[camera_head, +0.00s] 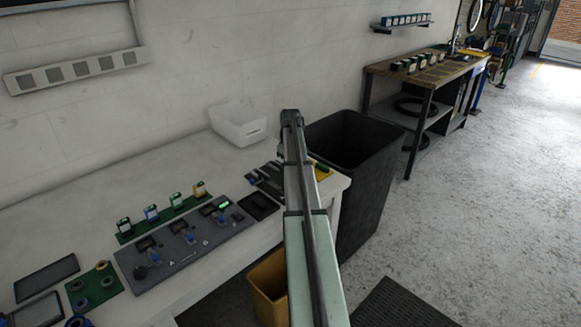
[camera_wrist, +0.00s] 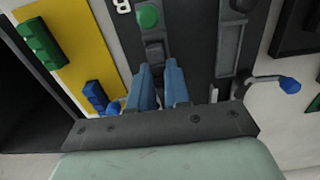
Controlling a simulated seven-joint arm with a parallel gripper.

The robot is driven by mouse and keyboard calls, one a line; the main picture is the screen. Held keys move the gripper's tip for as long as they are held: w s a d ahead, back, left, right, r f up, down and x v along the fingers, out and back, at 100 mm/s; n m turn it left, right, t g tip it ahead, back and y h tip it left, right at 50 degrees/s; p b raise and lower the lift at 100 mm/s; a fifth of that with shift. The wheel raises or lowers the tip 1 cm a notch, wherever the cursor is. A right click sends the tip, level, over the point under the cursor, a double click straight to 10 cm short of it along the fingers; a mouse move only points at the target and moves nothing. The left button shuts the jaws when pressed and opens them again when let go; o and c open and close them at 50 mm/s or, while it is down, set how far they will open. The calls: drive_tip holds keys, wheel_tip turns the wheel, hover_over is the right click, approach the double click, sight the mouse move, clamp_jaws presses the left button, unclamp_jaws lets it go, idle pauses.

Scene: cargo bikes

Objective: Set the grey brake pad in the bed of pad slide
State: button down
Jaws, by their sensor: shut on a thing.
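In the wrist view, the two blue fingers of my gripper (camera_wrist: 158,72) are closed in over a dark fixture plate, which looks like the pad slide (camera_wrist: 193,50). A small dark grey block, which looks like the grey brake pad (camera_wrist: 155,53), shows at the fingertips, in line with a round green button (camera_wrist: 148,16). The rest of the block is hidden by the fingers, and I cannot tell whether it touches the plate. A lever with a blue tip (camera_wrist: 289,85) is right of the fingers. In the head view, my arm hides the gripper; part of the dark fixture (camera_head: 266,182) shows beside it.
A yellow board (camera_wrist: 75,45) with a green block (camera_wrist: 40,43) and a blue block (camera_wrist: 96,97) lies left of the plate. A white bin (camera_head: 240,128) stands at the wall. A black bin (camera_head: 365,185) stands past the bench end. A grey control panel (camera_head: 185,250) lies left.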

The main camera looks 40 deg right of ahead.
drive_tip(key=shift+f, duration=0.45)
idle(0.3)
drive_tip(key=c, duration=1)
unclamp_jaws()
